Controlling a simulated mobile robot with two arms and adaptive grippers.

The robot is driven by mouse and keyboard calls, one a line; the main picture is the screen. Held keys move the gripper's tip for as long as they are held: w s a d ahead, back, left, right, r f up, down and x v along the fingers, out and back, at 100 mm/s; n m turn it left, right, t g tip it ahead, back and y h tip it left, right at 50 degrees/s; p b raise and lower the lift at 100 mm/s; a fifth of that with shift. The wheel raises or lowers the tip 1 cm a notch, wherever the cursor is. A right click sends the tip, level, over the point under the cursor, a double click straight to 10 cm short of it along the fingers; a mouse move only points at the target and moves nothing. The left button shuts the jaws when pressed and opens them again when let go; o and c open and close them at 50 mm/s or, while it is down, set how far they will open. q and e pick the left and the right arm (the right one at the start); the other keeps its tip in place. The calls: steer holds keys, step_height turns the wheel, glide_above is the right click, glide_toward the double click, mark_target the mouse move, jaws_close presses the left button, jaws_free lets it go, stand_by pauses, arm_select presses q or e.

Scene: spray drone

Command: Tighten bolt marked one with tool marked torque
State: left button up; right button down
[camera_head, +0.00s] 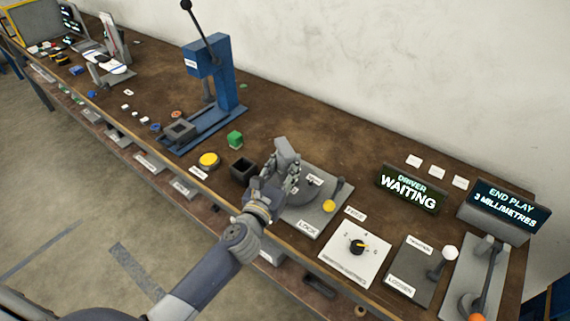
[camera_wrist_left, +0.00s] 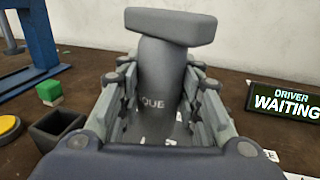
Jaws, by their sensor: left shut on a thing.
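My left gripper (camera_head: 277,178) comes in from the left in the head view. It is shut on a dark grey tool (camera_wrist_left: 160,75), with one finger on each side of its shaft. The tool has a wide block-shaped head at the top, and the letters "QUE" show on its shaft in the left wrist view. In the head view the tool (camera_head: 287,152) stands up out of the gripper, above the left part of a grey plate labelled LOCK (camera_head: 308,229). I cannot make out a bolt marked one. My right gripper is not in view.
A DRIVER WAITING display (camera_head: 408,191) stands at the back. A numbered dial panel (camera_head: 340,265) and a LOOSEN lever panel (camera_head: 410,268) lie to the right. A dark open box (camera_head: 243,168), green cube (camera_head: 235,139), yellow button (camera_head: 208,160) and blue press (camera_head: 222,75) stand left.

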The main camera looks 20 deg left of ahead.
mark_target(282, 155)
arm_select(q)
steer(key=shift+f+b, duration=0.45)
steer(key=shift+f, duration=0.35)
stand_by(0.9)
steer(key=shift+f+p, duration=0.15)
steer(key=shift+p, duration=0.2)
stand_by(0.6)
steer(key=shift+s, duration=0.1)
step_height(282, 155, up, 8)
steer(key=p, duration=0.7)
steer(key=shift+f+p, duration=0.2)
steer(key=shift+p, duration=0.2)
steer(key=shift+f, duration=0.1)
